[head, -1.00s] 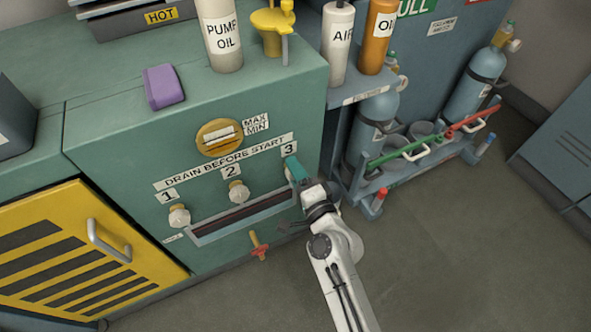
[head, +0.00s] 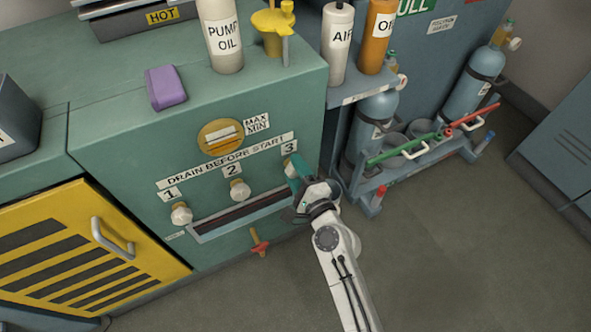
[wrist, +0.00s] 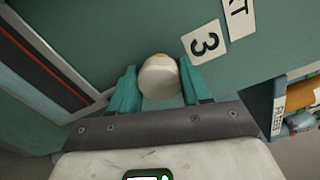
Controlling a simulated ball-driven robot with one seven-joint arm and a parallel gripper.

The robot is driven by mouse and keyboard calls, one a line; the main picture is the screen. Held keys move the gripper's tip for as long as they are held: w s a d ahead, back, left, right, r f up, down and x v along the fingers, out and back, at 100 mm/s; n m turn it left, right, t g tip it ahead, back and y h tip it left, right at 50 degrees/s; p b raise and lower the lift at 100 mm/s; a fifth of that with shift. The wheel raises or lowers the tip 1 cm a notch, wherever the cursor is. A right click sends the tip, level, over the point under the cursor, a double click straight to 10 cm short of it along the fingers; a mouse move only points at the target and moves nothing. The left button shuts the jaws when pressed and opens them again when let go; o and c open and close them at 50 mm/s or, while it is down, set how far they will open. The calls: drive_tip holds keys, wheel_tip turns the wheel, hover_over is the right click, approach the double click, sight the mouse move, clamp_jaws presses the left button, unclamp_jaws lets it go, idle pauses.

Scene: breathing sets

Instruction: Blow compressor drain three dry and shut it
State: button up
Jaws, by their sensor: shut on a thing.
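Drain three's knob is a whitish round knob (wrist: 159,78) with a yellowish spot at its top edge, below the "3" label (wrist: 206,42) in the wrist view. My gripper (wrist: 160,86) has a teal finger on each side of the knob and is shut on it. In the head view my gripper (head: 295,170) is at the right end of the drain row and hides most of this knob. Knobs of drain one (head: 181,213) and drain two (head: 239,190) stand free to the left. The drain's outlet and any water are not visible.
A dark slotted trough (head: 240,215) runs below the knobs. A small red-and-yellow valve (head: 259,243) sticks out lower down. A gas bottle rack (head: 400,175) stands close to the right of my arm. The floor in front is clear.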

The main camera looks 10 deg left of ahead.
drive_tip(key=shift+w+d, duration=0.1)
drive_tip(key=shift+d, duration=0.1)
drive_tip(key=o, duration=0.8)
drive_tip(key=shift+o, duration=1.3)
drive_tip(key=shift+a, duration=0.1)
drive_tip(key=v, duration=1.1)
